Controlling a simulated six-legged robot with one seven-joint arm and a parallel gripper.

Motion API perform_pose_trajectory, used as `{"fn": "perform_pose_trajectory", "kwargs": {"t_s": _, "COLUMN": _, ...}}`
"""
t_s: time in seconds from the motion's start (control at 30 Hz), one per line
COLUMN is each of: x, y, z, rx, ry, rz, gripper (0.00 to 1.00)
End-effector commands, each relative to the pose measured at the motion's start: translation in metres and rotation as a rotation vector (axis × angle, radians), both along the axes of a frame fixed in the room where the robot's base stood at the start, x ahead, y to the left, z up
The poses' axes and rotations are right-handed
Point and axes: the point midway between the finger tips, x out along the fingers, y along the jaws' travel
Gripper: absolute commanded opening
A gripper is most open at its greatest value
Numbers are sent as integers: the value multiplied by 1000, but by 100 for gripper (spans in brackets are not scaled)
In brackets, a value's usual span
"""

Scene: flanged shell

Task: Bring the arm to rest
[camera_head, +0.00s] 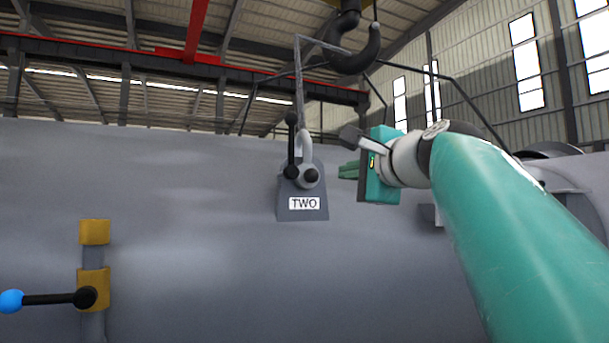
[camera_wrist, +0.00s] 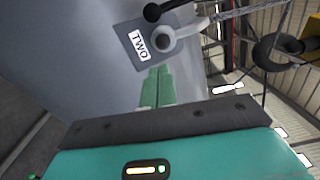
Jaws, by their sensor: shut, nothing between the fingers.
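My arm reaches in from the right in the head view. My gripper (camera_head: 345,171) points left, with its green fingers close together and nothing between them. In the wrist view the fingers of my gripper (camera_wrist: 158,75) lie side by side, pointing toward the plate marked TWO. That grey lifting lug labelled TWO (camera_head: 302,205) stands on the grey shell (camera_head: 200,240), left of my gripper in the head view. It also shows in the wrist view (camera_wrist: 137,45). A shackle (camera_head: 305,150) is on the lug, with a sling leg rising from it. My fingers appear apart from the lug.
A dark crane hook (camera_head: 355,50) hangs above, with sling legs spreading from it. A yellow bracket (camera_head: 95,232) with a blue-knobbed lever (camera_head: 50,299) sits at lower left on the shell. A flanged part of the shell shows behind my arm at right.

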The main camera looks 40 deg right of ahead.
Motion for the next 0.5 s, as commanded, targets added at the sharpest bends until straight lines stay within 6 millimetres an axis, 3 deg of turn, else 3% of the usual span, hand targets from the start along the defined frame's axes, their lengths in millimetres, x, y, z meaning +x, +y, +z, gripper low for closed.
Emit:
{"fn": "perform_pose_trajectory", "kwargs": {"t_s": 0.2, "x": -41, "y": 14, "z": 0, "rx": 0, "ry": -2, "rz": 1, "gripper": 0}}
{"fn": "perform_pose_trajectory", "kwargs": {"t_s": 0.5, "x": -56, "y": 18, "z": 0, "rx": 0, "ry": 1, "rz": 1, "gripper": 0}}
